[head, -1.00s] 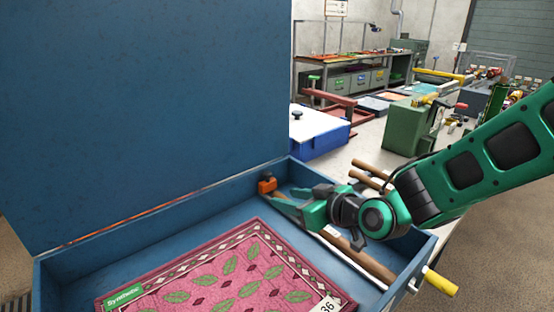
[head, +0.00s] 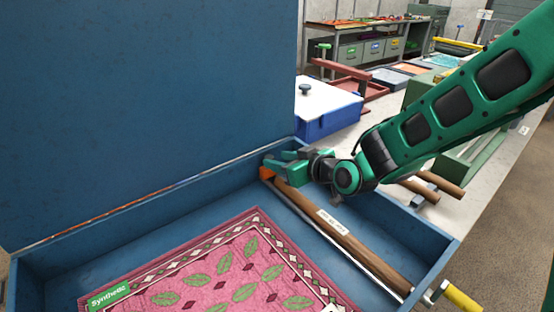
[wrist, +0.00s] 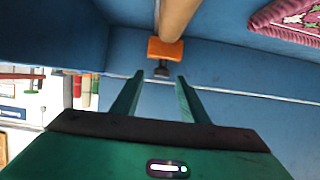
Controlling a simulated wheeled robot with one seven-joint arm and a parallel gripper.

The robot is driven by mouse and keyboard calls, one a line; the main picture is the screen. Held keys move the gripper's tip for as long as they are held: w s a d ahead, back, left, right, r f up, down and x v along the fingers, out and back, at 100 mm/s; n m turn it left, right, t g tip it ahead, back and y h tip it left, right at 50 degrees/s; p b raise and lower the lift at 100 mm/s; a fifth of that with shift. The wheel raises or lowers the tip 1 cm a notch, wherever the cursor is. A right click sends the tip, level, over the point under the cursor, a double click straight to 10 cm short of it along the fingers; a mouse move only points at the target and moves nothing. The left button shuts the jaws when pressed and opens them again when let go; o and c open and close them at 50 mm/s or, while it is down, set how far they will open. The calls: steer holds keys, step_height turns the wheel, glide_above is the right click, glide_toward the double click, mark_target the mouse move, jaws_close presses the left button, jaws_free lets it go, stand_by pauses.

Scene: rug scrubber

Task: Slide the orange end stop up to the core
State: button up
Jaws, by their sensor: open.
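The orange end stop (wrist: 165,49) shows in the wrist view just beyond my fingertips, at the end of the brown core (wrist: 178,18). In this view it looks in contact with or very close to the core's end. In the head view the end stop (head: 267,173) is partly hidden by my gripper (head: 272,165), in the far corner of the blue tray. The core (head: 340,232) lies along the tray's right side with a white label on it. My gripper (wrist: 155,82) is open and empty, its fingers spread on either side of the end stop's near side, not around it.
A pink patterned rug (head: 215,275) with a green tag lies in the blue tray (head: 90,265). A tall blue panel (head: 150,100) stands behind it. A yellow handle (head: 460,298) sticks out front right. Spare brown rolls (head: 440,184) lie outside, right.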

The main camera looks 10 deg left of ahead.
steer(key=shift+x, duration=1.35)
steer(key=shift+s, duration=0.1)
